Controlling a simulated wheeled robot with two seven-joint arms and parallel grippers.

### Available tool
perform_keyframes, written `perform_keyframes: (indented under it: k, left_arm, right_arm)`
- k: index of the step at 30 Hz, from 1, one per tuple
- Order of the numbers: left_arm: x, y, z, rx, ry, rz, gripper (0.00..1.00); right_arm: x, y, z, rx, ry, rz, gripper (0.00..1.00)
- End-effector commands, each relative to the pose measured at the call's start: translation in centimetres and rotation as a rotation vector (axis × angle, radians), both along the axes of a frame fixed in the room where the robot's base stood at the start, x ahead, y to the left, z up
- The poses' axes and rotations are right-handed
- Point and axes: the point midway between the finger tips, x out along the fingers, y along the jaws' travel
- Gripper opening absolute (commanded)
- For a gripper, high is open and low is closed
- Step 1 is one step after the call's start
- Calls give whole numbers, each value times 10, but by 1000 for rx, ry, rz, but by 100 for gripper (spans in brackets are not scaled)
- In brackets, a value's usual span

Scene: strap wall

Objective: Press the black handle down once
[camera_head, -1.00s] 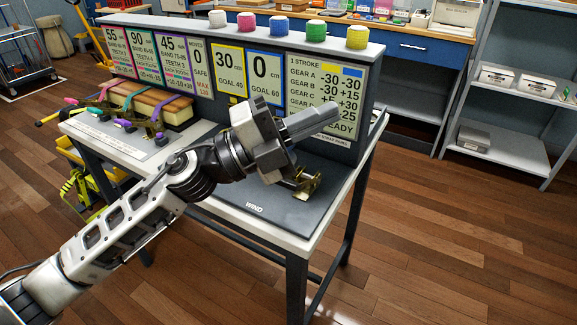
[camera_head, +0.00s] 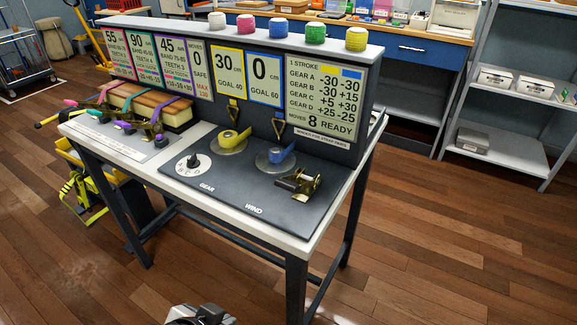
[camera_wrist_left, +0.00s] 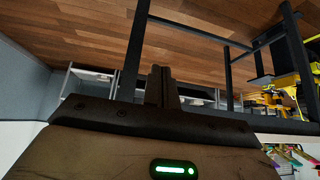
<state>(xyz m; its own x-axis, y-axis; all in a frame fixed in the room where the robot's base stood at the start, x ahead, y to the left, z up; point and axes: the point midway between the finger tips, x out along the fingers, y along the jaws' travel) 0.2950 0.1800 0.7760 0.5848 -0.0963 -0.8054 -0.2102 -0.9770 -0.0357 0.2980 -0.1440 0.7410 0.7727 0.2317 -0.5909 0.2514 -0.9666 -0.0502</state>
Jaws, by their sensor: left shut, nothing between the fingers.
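A small brass-coloured ratchet (camera_head: 303,184) sits on the dark panel (camera_head: 240,190) above the word WIND. A short dark handle (camera_head: 288,183) with a pale band is on it, lying low; its exact tilt is too small to tell. My left gripper shows in the left wrist view (camera_wrist_left: 164,86) with its fingers together and nothing between them. In the head view only a piece of my left arm's end shows at the bottom edge, well in front of the table and apart from the handle. My right gripper is not in view.
A black gear knob (camera_head: 193,161) on a white dial stands left of the ratchet. Yellow and blue strap spools (camera_head: 276,158) lie behind it. Floor in front of the table is clear.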

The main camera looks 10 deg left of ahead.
Motion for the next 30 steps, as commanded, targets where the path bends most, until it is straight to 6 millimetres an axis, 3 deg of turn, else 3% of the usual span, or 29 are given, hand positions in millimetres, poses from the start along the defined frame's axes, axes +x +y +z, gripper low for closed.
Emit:
perform_keyframes:
  k: [3, 10, 18, 30]
  left_arm:
    - [-2, -11, -15, -46, -46, -12, 0]
    - [3, -27, -29, -112, -176, -29, 0]
    - [5, -36, -34, -154, -281, -40, 0]
    - [5, -36, -33, -155, -283, -40, 0]
  right_arm:
    - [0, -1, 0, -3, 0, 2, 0]
    - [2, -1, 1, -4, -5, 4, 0]
    - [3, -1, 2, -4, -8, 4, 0]
    - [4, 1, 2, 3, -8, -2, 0]
